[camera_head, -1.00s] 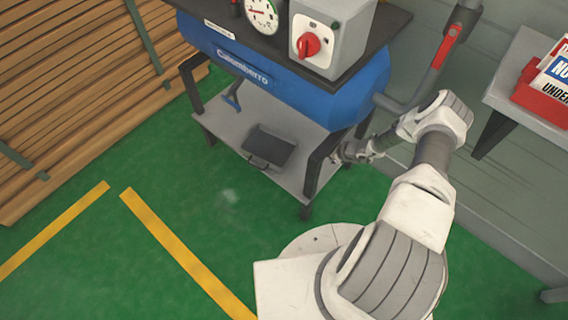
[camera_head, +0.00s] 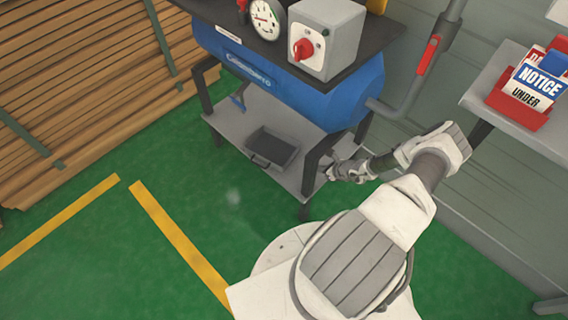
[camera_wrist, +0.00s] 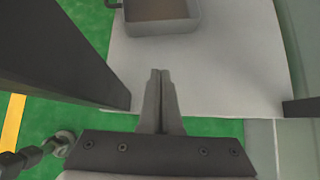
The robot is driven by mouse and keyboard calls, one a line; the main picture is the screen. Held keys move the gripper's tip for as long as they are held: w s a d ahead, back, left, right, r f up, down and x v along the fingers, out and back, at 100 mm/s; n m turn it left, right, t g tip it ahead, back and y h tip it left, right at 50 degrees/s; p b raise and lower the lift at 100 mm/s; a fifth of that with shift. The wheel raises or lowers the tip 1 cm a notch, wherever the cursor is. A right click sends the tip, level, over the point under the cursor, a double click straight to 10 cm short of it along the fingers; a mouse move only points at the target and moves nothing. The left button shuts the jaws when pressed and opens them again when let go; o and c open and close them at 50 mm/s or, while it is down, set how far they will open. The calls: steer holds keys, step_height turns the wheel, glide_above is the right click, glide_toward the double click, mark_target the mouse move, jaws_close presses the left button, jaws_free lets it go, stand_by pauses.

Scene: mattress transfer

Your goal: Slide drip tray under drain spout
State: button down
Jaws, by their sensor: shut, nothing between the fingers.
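The drip tray (camera_head: 272,147) is a shallow dark grey pan with a small handle on its front side. It lies flat on the pale lower shelf (camera_head: 225,122) under the blue tank. My gripper (camera_head: 333,173) is beside the right front leg of the stand, to the right of the tray. In the wrist view my gripper (camera_wrist: 160,74) has its fingers together and empty, pointing at the shelf, apart from the tray. A small blue part (camera_head: 238,98) hangs below the tank's left end; I cannot tell if it is the drain spout.
The dark stand legs (camera_head: 312,172) stand close to my gripper; one crosses the left of the wrist view (camera_wrist: 60,60). A blue tank (camera_head: 290,90) is above the shelf. A side table (camera_head: 500,110) is at right. Green floor is clear in front.

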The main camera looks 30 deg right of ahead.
mark_target(291, 161)
steer(key=shift+w+a+f+b, duration=0.15)
steer(key=shift+f+b, duration=0.15)
steer(key=shift+f, duration=0.15)
steer(key=b+x, duration=0.5)
steer(key=x, duration=0.4)
steer(key=shift+w+f, duration=0.1)
steer(key=shift+f, duration=0.1)
steer(key=w, duration=0.1)
steer(key=w+a+b, duration=0.1)
steer(key=w, duration=0.1)
steer(key=shift+r+b, duration=0.15)
steer(key=shift+b, duration=0.15)
steer(key=shift+w+a+r, duration=0.15)
steer(key=shift+w+a, duration=0.05)
steer(key=shift+w, duration=0.2)
